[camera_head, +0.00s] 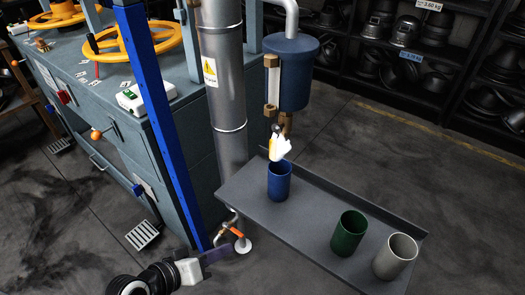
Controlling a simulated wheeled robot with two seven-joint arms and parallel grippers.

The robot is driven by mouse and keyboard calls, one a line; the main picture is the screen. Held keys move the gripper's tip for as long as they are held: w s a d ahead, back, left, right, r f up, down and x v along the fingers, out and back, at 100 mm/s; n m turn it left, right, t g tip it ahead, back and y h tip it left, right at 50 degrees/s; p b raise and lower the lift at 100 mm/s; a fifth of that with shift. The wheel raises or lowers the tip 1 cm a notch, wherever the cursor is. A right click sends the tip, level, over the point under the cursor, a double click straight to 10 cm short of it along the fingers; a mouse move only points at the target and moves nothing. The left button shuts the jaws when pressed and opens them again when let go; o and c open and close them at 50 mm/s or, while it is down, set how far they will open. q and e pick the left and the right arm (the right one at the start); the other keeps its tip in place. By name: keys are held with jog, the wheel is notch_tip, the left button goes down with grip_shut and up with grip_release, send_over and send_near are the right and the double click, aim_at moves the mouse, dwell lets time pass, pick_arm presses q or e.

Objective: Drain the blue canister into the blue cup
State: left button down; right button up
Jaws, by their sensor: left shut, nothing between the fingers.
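The blue canister (291,74) hangs against the grey column, with a pale sight strip on its left side and a brass-coloured fitting (287,122) under it. A small white and yellow piece (281,147) hangs below the fitting, just above the blue cup; I cannot tell what it is. The blue cup (279,184) stands upright on the grey shelf (240,192), below the fitting. Its inside is mostly hidden. My left gripper (217,254) is low at the bottom, left of the shelf, shut and empty, well apart from canister and cup. My right gripper is out of view.
A green cup (348,233) and a grey cup (395,257) stand on the shelf to the right. A blue post (160,115) and a pipe with an orange handle (238,233) are near my left gripper. The floor at right is clear.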

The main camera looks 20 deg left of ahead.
aim_at(274, 147)
pick_arm(q)
jog(key=w+a+r+n+t+h+b, duration=0.1)
jog(key=w+a+r+n+t+h, duration=0.15)
jog(key=r, duration=0.45)
jog(key=w+a+r+n+t+h, duration=0.1)
jog(key=w+r+n, duration=0.1)
jog(key=w+r, duration=0.35)
jog(key=w+a+r+n+t+h+b, duration=0.1)
jog(key=a+r+n+h, duration=0.15)
jog(key=r, duration=0.55)
jog(key=w+d+y+p, duration=0.1)
jog(key=w+d+p, duration=0.3)
jog(key=w+d, duration=0.3)
jog(key=d, duration=0.2)
jog(key=shift+d, duration=0.4)
jog(key=shift+d, duration=0.1)
